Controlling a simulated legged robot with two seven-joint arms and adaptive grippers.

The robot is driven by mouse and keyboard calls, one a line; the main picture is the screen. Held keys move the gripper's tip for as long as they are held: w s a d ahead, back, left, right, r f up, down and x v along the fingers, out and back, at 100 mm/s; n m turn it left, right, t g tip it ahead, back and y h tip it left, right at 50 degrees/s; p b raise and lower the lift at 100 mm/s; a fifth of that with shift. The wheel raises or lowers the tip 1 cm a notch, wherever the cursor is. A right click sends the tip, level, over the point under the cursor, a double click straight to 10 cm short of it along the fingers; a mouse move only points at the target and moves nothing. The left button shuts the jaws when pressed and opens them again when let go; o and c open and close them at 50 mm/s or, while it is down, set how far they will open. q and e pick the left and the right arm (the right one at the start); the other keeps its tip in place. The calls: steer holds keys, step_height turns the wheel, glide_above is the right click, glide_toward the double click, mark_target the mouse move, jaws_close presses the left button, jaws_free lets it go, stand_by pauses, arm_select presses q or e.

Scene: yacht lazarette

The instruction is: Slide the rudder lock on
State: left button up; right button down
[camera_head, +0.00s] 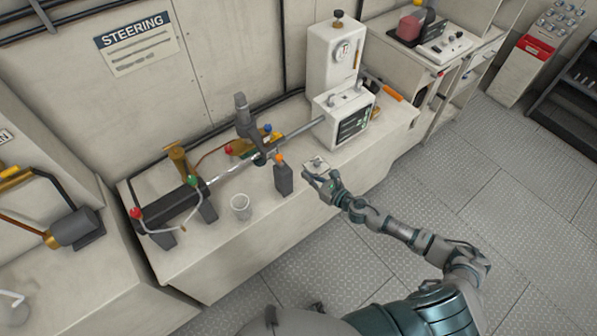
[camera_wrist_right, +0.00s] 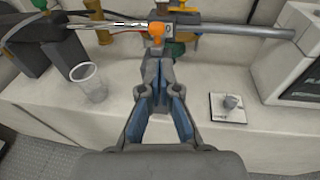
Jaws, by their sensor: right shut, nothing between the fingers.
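No part is labelled as the rudder lock, so I cannot tell which one it is. The steering gear has a shiny rod (camera_head: 232,174) running from a black cylinder (camera_head: 165,208) towards a white unit; the rod also shows in the right wrist view (camera_wrist_right: 250,31). A dark upright block (camera_head: 283,180) stands in front of the rod, below an orange tip (camera_head: 280,158). A small grey knob on a white square plate (camera_head: 316,165) lies on the bench. My right gripper (camera_head: 318,178) is shut and empty above the bench front, near the plate. My left gripper is out of view.
A clear cup (camera_head: 240,207) stands on the bench left of the block. A white unit with a dark screen (camera_head: 353,124) stands at the bench's right. A grey upright arm (camera_head: 243,117) rises over the rod. The front bench strip is otherwise clear.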

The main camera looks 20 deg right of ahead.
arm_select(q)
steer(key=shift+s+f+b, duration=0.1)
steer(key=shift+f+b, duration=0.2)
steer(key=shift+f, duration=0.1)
arm_select(e)
steer(key=v, duration=0.3)
steer(key=shift+s+r, duration=0.2)
steer(key=shift+s, duration=0.2)
